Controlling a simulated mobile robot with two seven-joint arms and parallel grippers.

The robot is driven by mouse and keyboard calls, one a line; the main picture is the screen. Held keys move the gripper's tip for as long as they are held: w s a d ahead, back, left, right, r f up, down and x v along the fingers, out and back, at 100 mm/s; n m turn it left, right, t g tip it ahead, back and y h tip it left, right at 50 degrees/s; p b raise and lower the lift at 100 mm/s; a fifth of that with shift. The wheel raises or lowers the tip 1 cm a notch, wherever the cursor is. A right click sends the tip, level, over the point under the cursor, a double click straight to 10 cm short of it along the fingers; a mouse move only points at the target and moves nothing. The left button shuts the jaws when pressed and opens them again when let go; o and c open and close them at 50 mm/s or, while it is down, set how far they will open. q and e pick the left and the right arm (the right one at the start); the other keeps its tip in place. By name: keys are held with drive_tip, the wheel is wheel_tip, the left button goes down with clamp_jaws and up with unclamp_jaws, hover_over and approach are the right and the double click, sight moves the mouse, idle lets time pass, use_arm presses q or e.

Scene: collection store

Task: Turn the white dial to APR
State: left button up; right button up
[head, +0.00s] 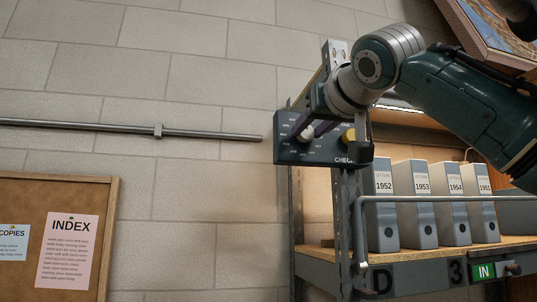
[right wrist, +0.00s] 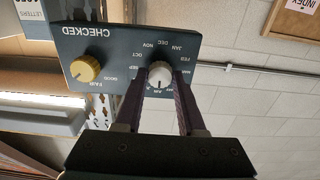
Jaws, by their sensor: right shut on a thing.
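The white dial (right wrist: 160,75) is on a dark panel (right wrist: 117,65) lettered CHECKED, ringed by month labels. The right wrist view shows the panel upside down. My right gripper (right wrist: 158,82) has its two dark purple fingers on either side of the dial and is shut on it. A short dark mark shows on the dial's face, but I cannot tell for sure which month it points to. In the head view the white dial (head: 307,133) is partly hidden by the fingers of my right gripper (head: 308,130). My left gripper is not in view.
A yellow knob (right wrist: 85,68) sits beside the dial on the same panel. The panel hangs at the end of a metal shelf holding several grey file boxes (head: 421,205). A rail (head: 405,198) runs in front of them. A wall bar (head: 210,134) ends near the panel.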

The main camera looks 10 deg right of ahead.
clamp_jaws()
drive_tip(key=shift+n, duration=0.3)
drive_tip(key=n, duration=0.4)
drive_tip(key=shift+n, duration=0.3)
drive_tip(key=n, duration=0.6)
drive_tip(key=shift+w+n, duration=0.1)
drive_tip(key=shift+n, duration=0.2)
drive_tip(key=o, duration=1)
unclamp_jaws()
